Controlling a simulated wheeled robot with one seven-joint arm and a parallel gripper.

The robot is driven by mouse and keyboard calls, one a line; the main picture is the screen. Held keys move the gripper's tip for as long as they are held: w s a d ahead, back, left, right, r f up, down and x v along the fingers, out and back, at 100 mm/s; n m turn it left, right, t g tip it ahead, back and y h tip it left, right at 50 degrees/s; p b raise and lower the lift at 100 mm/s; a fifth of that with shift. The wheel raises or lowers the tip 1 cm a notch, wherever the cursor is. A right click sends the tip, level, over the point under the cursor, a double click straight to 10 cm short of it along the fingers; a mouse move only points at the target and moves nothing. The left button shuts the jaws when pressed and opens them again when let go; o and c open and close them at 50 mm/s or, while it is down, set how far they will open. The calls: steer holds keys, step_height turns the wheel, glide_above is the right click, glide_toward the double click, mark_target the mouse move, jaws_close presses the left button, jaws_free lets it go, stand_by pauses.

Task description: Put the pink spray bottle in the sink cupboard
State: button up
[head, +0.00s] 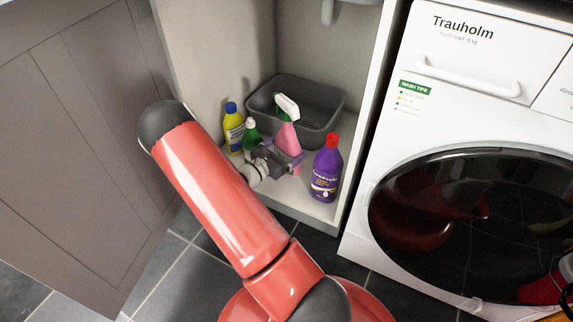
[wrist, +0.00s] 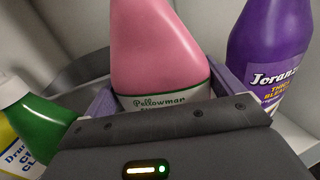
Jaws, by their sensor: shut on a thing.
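The pink spray bottle (head: 285,137) has a white trigger head and stands upright inside the open sink cupboard (head: 210,50), in front of a dark grey basin. It also shows large in the wrist view (wrist: 155,50), with a white label reading "Pellowmar". My gripper (head: 284,161) reaches into the cupboard and is shut on the bottle, with a finger on each side of its lower body. The bottle's base is hidden behind the gripper, so I cannot tell whether it touches the cupboard floor.
A purple bottle with a red cap (head: 326,170) stands close to the right. A yellow bottle with a blue cap (head: 234,128) and a green bottle (head: 252,134) stand left. The grey basin (head: 330,112) is behind. The cupboard door (head: 80,130) hangs open left; a washing machine (head: 450,170) stands right.

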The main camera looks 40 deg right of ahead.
steer(key=shift+f+b, duration=0.55)
steer(key=shift+f, duration=2.4)
steer(key=shift+f, duration=0.1)
steer(key=o, duration=1.3)
